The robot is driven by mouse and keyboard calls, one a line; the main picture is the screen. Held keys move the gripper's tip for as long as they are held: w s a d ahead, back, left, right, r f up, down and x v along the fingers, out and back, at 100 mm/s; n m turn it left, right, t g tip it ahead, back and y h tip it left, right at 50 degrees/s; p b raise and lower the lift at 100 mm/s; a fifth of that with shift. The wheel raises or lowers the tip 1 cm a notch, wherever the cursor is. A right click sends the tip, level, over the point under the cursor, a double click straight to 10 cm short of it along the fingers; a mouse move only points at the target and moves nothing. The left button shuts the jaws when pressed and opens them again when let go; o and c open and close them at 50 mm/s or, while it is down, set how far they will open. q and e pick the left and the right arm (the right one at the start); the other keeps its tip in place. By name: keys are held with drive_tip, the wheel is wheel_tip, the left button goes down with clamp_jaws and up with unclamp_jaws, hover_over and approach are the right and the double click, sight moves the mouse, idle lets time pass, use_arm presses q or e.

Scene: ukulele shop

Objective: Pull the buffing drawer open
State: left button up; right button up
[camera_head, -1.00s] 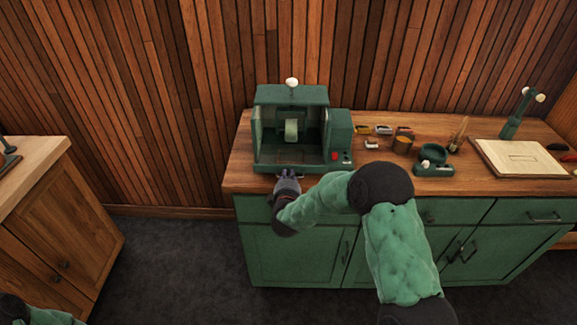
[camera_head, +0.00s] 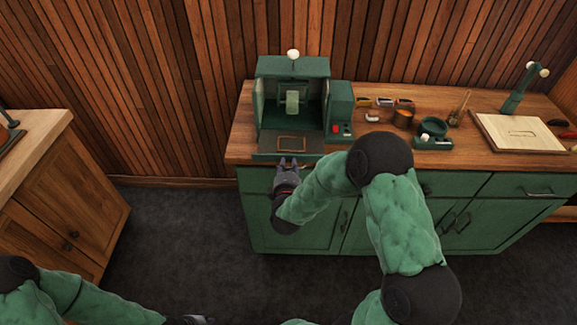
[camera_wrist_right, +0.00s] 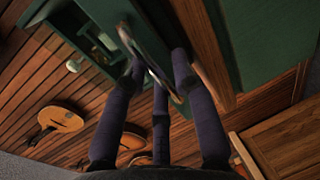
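The buffing drawer (camera_head: 268,156) stands partly out from the bottom of the green buffing machine (camera_head: 341,120). A brown-rimmed rectangle shows on its top, behind its front edge. My right gripper (camera_head: 289,163) is at the drawer's front, near the counter edge. In the right wrist view, its dark fingers (camera_wrist_right: 158,65) are closed around the curved metal drawer handle (camera_wrist_right: 150,62), with part of the handle hidden behind them. My left gripper (camera_head: 192,320) is cut off at the bottom edge of the head view, and its fingers cannot be made out.
The machine stands on a wooden counter (camera_head: 242,139) over green cabinets (camera_head: 279,233). A wooden cabinet (camera_head: 62,215) stands at the left, with bare floor between.

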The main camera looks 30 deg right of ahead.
drive_tip(key=v, duration=1.2)
drive_tip(key=shift+w, duration=0.1)
drive_tip(key=a+f+m+g+y, duration=0.2)
drive_tip(key=a+f+m+y, duration=0.15)
drive_tip(key=f, duration=0.45)
drive_tip(key=a+f+m+g+y, duration=0.3)
drive_tip(key=a+f+y, duration=0.15)
drive_tip(key=f, duration=0.45)
drive_tip(key=s+a+f+m+g+y, duration=0.2)
drive_tip(key=s+a+f+m+g, duration=0.2)
drive_tip(key=s+f, duration=0.2)
drive_tip(key=s+a+f+m+g+y, duration=0.2)
drive_tip(key=s+f, duration=0.4)
drive_tip(key=s, duration=0.3)
drive_tip(key=a+m+g, duration=0.1)
drive_tip(key=a+g, duration=0.1)
drive_tip(key=shift+s+a+f+m, duration=0.15)
drive_tip(key=shift+a+f+m, duration=0.15)
drive_tip(key=shift+f+m, duration=0.1)
